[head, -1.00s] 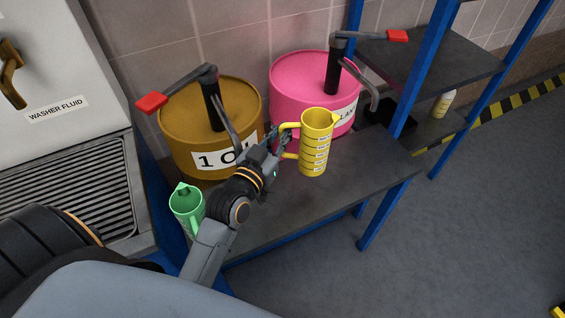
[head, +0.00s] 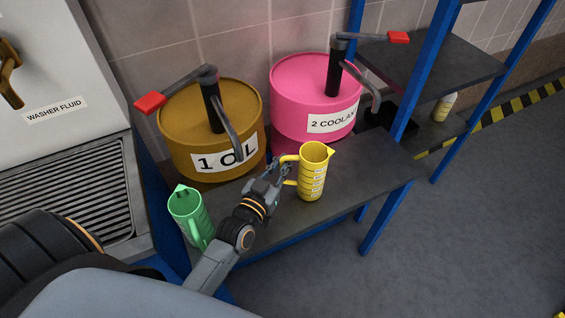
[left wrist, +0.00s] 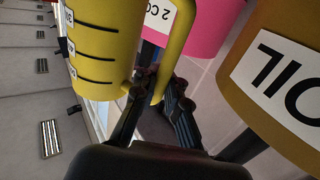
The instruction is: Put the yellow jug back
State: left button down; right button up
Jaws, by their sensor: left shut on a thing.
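The yellow jug (head: 312,172) is upright at the front part of the dark shelf top (head: 370,165), in front of the pink coolant drum. Whether its base touches the shelf I cannot tell. My left gripper (head: 283,172) is shut on the jug's handle, at the jug's left side. In the left wrist view the gripper's fingers (left wrist: 158,88) close around the yellow handle, and the jug body (left wrist: 105,45) fills the upper left. My right gripper is not in view.
The brown oil drum (head: 180,135) and pink coolant drum (head: 300,90) stand behind, with pump levers and spouts above the shelf. A green jug (head: 190,215) stands at the left. A blue post (head: 415,80) rises on the right. Bare shelf lies right of the yellow jug.

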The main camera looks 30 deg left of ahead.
pick_arm(q)
jog(key=shift+f, duration=0.15)
jog(key=c, duration=1.4)
grip_release()
jog(key=shift+r, duration=0.25)
jog(key=s+b, duration=0.1)
jog(key=s, duration=1.1)
jog(key=shift+a, duration=0.15)
jog(key=shift+f, duration=0.15)
